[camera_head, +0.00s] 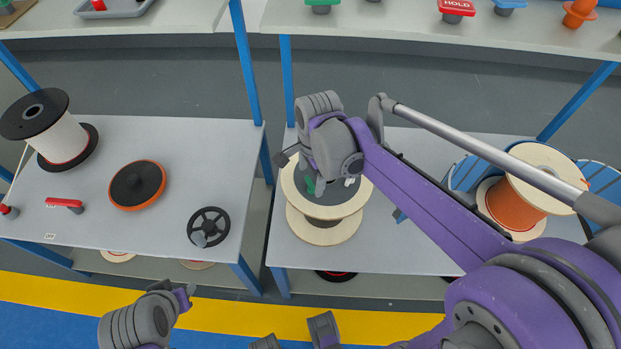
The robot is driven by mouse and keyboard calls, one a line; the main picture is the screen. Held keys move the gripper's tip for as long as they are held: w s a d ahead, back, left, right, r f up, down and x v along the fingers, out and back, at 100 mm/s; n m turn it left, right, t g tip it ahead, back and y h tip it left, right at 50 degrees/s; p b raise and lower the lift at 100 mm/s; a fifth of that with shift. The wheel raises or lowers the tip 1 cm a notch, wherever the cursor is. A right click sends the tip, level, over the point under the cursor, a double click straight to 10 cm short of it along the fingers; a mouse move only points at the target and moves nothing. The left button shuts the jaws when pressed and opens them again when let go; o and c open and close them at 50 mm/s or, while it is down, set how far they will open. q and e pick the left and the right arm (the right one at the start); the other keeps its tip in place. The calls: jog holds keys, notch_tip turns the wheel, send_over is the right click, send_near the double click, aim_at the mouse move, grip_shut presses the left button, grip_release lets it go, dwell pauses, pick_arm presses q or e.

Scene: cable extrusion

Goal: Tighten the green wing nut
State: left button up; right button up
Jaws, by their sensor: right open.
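The green wing nut (309,185) is on the dark top of a wooden spool (328,234) on the right table. It is small and partly hidden by my right gripper. A small white piece (350,181) lies to its right on the same dark top. My right gripper (300,162) is open just above the spool's back left part, close to the green wing nut. I cannot tell whether they touch. My left arm's end with its gripper (184,296) is low in front of the left table, away from the spool. Its jaws are not clear.
The left table (110,222) holds a black-and-white spool (68,140), a black-orange disc (138,185), a black handwheel (209,227) and a red handle (64,203). An orange spool (515,205) stands on the right. A shelf (400,30) and blue posts (245,65) bound the back.

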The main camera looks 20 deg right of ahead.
aim_at(313, 187)
notch_tip(313, 187, up, 8)
jog(key=shift+s+d+p, duration=0.15)
jog(key=shift+s+p, duration=0.15)
jog(key=shift+p, duration=0.05)
jog(key=shift+s, duration=0.1)
jog(key=s+f+n+t+p, duration=0.3)
jog(key=s+f+n+t, duration=0.1)
jog(key=s+n, duration=0.9)
jog(key=f+n, duration=0.1)
jog(key=n, duration=0.2)
jog(key=shift+d+f+n, duration=0.15)
jog(key=shift+n, duration=0.25)
